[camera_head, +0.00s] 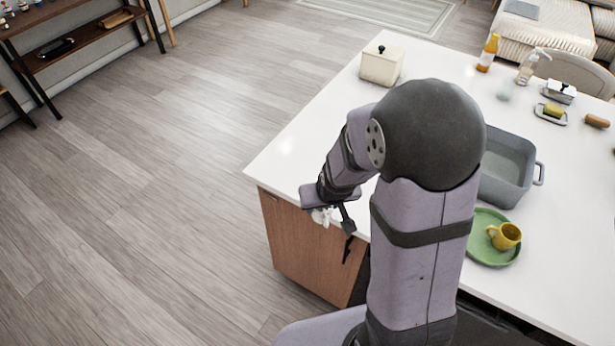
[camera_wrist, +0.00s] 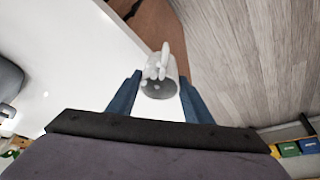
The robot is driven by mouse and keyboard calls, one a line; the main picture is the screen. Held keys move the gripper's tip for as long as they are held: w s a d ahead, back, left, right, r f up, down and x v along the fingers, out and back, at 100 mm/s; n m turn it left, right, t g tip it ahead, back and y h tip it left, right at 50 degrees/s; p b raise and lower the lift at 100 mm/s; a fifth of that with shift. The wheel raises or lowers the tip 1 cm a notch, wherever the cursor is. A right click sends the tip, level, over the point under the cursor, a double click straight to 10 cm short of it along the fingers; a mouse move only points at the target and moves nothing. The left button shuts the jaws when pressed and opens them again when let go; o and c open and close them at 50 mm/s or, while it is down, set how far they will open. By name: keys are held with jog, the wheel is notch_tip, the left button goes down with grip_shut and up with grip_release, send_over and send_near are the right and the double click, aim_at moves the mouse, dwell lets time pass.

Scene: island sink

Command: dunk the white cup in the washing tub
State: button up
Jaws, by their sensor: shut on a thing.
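The white cup (camera_head: 321,216) is at my gripper (camera_head: 335,215), by the near left edge of the white island top. In the wrist view the white cup (camera_wrist: 158,92) sits between the two blue fingers, its handle pointing away from the palm. My gripper is shut on it. The cup's contact with the fingers is partly unclear. The grey washing tub (camera_head: 529,182) stands on the island to the right, partly hidden behind my arm. The visible inside of the tub looks grey, and its contents are hard to tell.
A green plate (camera_head: 480,252) with a yellow cup (camera_head: 505,237) lies in front of the tub. A cream lidded box (camera_head: 382,64) stands at the far left corner. Bottles, a sponge dish (camera_head: 551,113) and a brush-like item line the back right. The left worktop is clear.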

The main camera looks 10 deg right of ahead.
jog(key=w+d+r+m+h+p, duration=0.1)
jog(key=w+d+r, duration=0.1)
jog(key=w+d, duration=0.35)
jog(key=w+d+r+m, duration=0.2)
jog(key=d, duration=0.7)
jog(key=w+d+r+m+h+p, duration=0.1)
jog(key=w+d, duration=0.3)
jog(key=d, duration=0.4)
jog(key=s+d+r+m+p, duration=0.1)
jog(key=s+d+r+m, duration=0.1)
jog(key=d, duration=0.7)
jog(key=s+d+r+m+g+h, duration=0.1)
jog(key=s+d+r, duration=0.15)
jog(key=d, duration=0.65)
jog(key=s+d+r+m+p, duration=0.1)
jog(key=s+d+m, duration=0.15)
jog(key=d, duration=0.75)
jog(key=shift+n, duration=0.35)
jog(key=shift+a+f+b, duration=0.2)
jog(key=shift+f+b, duration=4.4)
jog(key=shift+f, duration=1.9)
